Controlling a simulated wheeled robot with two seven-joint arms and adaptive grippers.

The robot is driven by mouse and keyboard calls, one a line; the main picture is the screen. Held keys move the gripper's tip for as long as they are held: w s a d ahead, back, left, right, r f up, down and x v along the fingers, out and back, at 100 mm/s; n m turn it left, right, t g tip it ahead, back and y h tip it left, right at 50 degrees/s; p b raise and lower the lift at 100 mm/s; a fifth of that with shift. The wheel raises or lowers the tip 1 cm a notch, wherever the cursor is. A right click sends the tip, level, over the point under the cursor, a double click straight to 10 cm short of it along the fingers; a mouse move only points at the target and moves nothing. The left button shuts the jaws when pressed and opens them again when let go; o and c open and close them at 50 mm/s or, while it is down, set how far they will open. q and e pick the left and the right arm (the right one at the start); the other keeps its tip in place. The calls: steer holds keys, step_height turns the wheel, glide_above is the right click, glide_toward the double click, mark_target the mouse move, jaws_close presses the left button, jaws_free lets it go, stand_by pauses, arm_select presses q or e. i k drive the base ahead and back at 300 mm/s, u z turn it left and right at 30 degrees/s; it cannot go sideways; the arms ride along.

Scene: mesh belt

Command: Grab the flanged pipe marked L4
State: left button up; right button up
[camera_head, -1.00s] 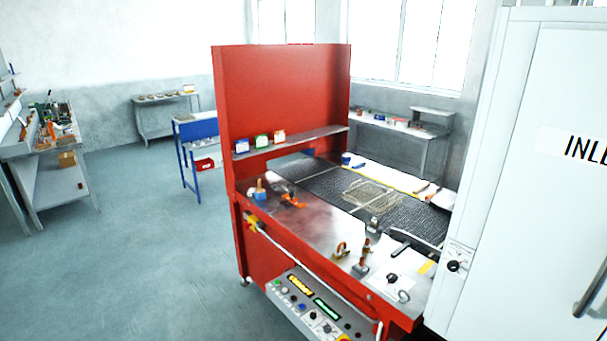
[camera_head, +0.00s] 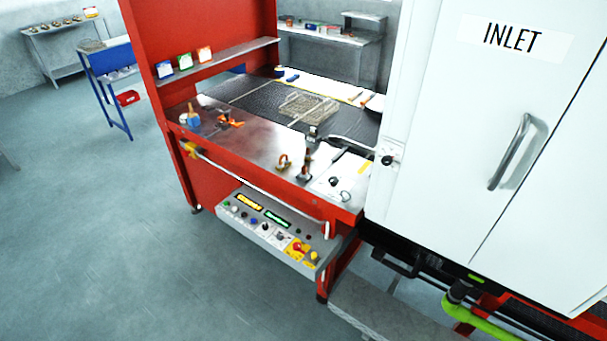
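I cannot make out a flanged pipe marked L4, and no such marking is readable. Small brown and metal parts (camera_head: 306,164) stand on the steel worktop (camera_head: 235,145) of the red machine, too small to identify. Neither of my grippers is in view.
The red machine (camera_head: 225,35) has a mesh belt (camera_head: 258,97) with a wire basket (camera_head: 309,107) on it. A white cabinet (camera_head: 440,110) marked INLET stands at the right. A control panel (camera_head: 270,232) juts out in front. The floor (camera_head: 90,230) at left is clear.

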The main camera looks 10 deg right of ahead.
mark_target(304, 176)
steer(key=u, duration=0.85)
steer(key=i, duration=2.75)
steer(key=z, duration=2.55)
